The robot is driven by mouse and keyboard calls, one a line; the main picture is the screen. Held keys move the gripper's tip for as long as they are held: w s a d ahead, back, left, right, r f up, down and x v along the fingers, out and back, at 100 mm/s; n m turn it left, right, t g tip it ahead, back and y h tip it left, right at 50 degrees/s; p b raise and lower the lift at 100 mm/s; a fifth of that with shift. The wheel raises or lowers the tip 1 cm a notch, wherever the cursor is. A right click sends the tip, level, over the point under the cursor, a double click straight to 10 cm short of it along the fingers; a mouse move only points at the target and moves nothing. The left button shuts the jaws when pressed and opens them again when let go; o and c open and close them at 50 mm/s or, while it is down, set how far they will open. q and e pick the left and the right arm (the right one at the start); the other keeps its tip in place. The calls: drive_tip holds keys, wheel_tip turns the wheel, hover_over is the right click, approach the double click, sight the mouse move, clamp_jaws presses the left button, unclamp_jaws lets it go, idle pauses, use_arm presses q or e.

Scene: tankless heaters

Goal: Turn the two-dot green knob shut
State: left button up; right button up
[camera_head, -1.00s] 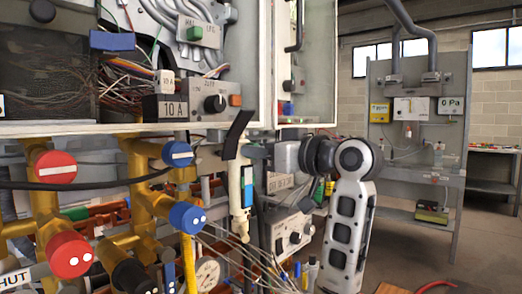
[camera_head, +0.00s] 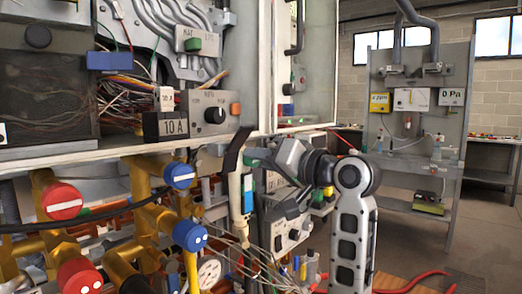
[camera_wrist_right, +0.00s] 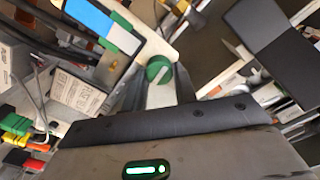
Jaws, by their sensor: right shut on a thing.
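A round green knob (camera_wrist_right: 159,69) with a white mark across its face sits between my right gripper's fingertips (camera_wrist_right: 158,84) in the wrist view. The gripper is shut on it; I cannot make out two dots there. In the head view my right gripper (camera_head: 266,159) reaches in from the right, just right of the white upright device with the dark flap. Only a little green shows at its tips, and the knob's face is hidden from this side. My left gripper is out of view.
Red (camera_head: 80,276) and blue (camera_head: 190,235) two-dot knobs and red (camera_head: 62,200) and blue (camera_head: 179,175) bar knobs sit on yellow pipes at left. An open cabinet (camera_head: 150,70) hangs above. Loose wires hang below my gripper. The floor at right is clear.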

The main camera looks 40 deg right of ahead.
drive_tip(key=shift+m+p, duration=0.4)
drive_tip(key=shift+m, duration=0.2)
drive_tip(key=o, duration=1)
drive_tip(key=shift+s, duration=0.1)
drive_tip(key=s, duration=0.5)
drive_tip(key=s+d+b, duration=0.1)
drive_tip(key=s, duration=0.4)
drive_tip(key=s+b, duration=0.1)
drive_tip(key=s, duration=0.4)
drive_tip(key=shift+s+d, duration=0.2)
drive_tip(key=shift+s, duration=0.2)
drive_tip(key=shift+w+f, duration=0.1)
